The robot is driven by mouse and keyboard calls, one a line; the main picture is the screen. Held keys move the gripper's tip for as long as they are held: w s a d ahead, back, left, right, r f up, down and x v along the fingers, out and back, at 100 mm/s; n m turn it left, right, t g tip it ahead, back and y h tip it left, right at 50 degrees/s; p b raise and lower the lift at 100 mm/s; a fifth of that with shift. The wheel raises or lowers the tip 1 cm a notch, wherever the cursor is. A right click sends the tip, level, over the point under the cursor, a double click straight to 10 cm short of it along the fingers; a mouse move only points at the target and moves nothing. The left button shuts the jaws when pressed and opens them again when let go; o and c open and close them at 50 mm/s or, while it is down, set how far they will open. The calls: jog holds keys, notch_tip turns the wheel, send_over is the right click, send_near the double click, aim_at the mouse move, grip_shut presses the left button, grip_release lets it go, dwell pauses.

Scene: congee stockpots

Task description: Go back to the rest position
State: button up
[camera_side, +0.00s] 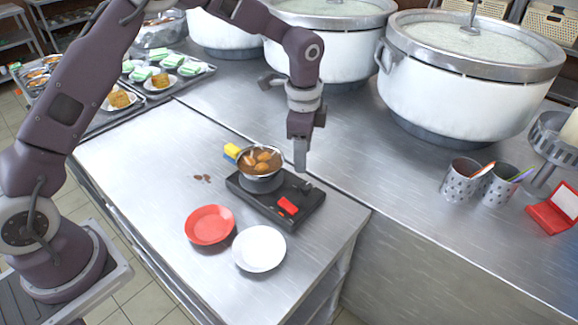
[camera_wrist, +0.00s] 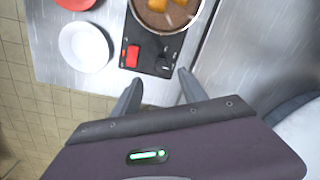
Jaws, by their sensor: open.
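My gripper (camera_side: 300,160) hangs pointing down just above the back right end of the black portable stove (camera_side: 283,214). In the wrist view my gripper (camera_wrist: 157,92) shows two fingers apart with nothing between them. A metal pan (camera_side: 260,172) with brown broth and several golden pieces sits on the stove, left of my gripper. The pan (camera_wrist: 166,14) also shows at the top of the wrist view. The stove's red switch (camera_side: 288,206) and a dark knob are on its right part.
A red plate (camera_side: 209,225) and a white plate (camera_side: 259,249) lie in front of the stove. A blue and yellow sponge (camera_side: 231,151) is behind the pan. Large congee pots (camera_side: 465,75) stand at the back. Perforated utensil cups (camera_side: 461,180) stand at right. Trays of food are at upper left.

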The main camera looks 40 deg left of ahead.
jog(key=s+a+r+n+t, duration=0.1)
jog(key=s+a+r+n, duration=0.1)
jog(key=s+r, duration=0.5)
jog(key=s+a+r+n+t, duration=0.1)
jog(key=s+a+r+n, duration=0.15)
jog(key=s+r, duration=0.45)
jog(key=s+a+r+n+t, duration=0.1)
jog(key=s+n, duration=0.6)
jog(key=s, duration=1.1)
notch_tip(320, 180, up, 3)
jog(key=shift+a+f+n+t, duration=0.1)
jog(key=shift+a+n+t, duration=0.2)
jog(key=shift+t, duration=0.6)
